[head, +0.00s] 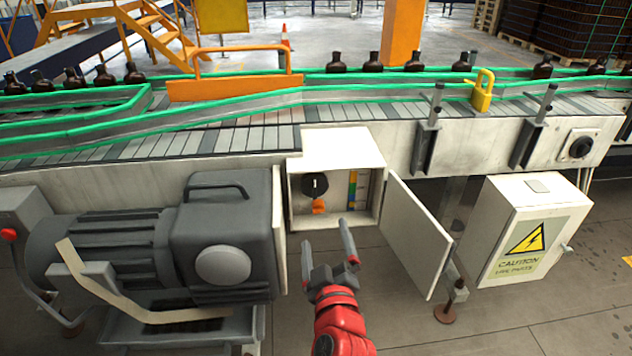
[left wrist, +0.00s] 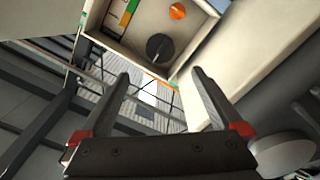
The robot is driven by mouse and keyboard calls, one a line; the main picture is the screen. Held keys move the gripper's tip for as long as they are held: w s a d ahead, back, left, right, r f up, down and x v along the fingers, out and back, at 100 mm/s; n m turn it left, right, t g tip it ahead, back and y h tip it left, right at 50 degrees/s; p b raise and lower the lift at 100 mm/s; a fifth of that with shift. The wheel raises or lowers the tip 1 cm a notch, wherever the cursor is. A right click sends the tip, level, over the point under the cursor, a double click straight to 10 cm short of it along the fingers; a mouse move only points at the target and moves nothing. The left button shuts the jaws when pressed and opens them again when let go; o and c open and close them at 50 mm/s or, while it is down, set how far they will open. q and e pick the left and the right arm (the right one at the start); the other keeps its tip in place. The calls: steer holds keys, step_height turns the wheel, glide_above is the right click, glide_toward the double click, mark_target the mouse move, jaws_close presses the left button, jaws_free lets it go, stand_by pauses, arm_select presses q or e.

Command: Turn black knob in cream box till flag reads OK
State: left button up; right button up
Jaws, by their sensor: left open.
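The cream box (head: 340,138) hangs on the side of the conveyor with its front open. The black knob (head: 315,186) is inside on the left, with a small orange part (head: 318,207) below it. A coloured strip (head: 352,189) is on the right. My left gripper (head: 327,234) is open and empty in front of and below the box, apart from the knob. In the left wrist view the knob (left wrist: 160,47) lies beyond the open fingers (left wrist: 160,77). I cannot read any flag or the word OK. My right gripper is not in view.
An open door panel (head: 417,238) stands out at the box's right; another panel edge (head: 279,216) is at its left. A grey motor (head: 222,240) is at left, a caution-labelled box (head: 520,225) at right. A yellow padlock (head: 482,92) stands above on the conveyor.

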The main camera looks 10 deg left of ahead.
mark_target(316, 191)
arm_select(q)
steer(key=x, duration=1.5)
steer(key=shift+w+a+r, duration=0.1)
steer(key=shift+w+a, duration=0.05)
steer(key=shift+w, duration=0.15)
steer(key=shift+x, duration=0.8)
steer(key=c, duration=1.2)
